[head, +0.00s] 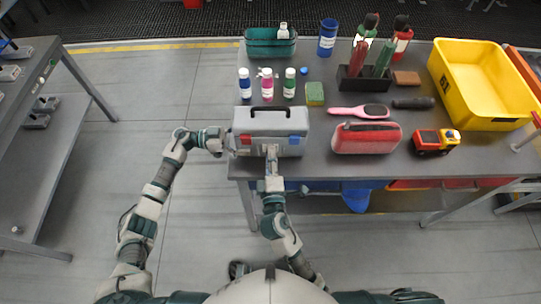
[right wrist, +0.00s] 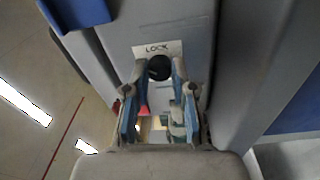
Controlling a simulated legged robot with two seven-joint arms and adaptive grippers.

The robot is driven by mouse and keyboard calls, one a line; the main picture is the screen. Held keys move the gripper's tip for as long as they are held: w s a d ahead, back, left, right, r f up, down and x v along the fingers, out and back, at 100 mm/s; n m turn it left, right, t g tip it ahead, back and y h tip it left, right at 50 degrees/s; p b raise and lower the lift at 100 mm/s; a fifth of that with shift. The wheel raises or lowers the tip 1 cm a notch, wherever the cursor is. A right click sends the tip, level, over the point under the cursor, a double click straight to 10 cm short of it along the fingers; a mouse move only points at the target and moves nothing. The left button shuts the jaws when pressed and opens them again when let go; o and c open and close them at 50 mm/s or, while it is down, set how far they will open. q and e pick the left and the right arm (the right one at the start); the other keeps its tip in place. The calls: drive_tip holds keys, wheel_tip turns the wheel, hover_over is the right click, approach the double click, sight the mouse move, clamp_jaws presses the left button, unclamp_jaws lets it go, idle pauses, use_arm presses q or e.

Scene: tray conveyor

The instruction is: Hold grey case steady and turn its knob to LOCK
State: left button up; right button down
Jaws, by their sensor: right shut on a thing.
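The grey case (head: 270,119) stands near the table's front edge, with a dark handle on top and red and blue latches on its front. My left gripper (head: 229,143) is at the case's left end; its fingers are too small to judge. My right gripper (head: 271,153) is at the middle of the case's front. In the right wrist view, its two fingers (right wrist: 159,82) are closed on the dark round knob (right wrist: 160,67). The white LOCK label (right wrist: 157,49) sits just above the knob. The fingers partly hide the knob, and its pointing direction cannot be told.
A red pouch (head: 367,138) and a toy truck (head: 435,141) lie right of the case. Several bottles and a sponge (head: 315,93) stand behind it, with a pink brush (head: 358,111) to the right. A yellow bin (head: 482,78) fills the back right.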

sight(270, 131)
drive_tip(key=m, duration=0.4)
drive_tip(key=shift+d+f, duration=0.1)
drive_tip(key=shift+f, duration=0.25)
drive_tip(key=shift+m, duration=0.6)
drive_tip(key=shift+f, duration=0.15)
drive_tip(key=c, duration=1)
unclamp_jaws()
drive_tip(key=shift+o, duration=0.2)
drive_tip(key=shift+r, duration=0.2)
drive_tip(key=shift+r, duration=0.1)
use_arm(q)
drive_tip(key=shift+f, duration=0.1)
use_arm(e)
wheel_tip(270, 131, up, 10)
drive_tip(key=shift+f, duration=0.15)
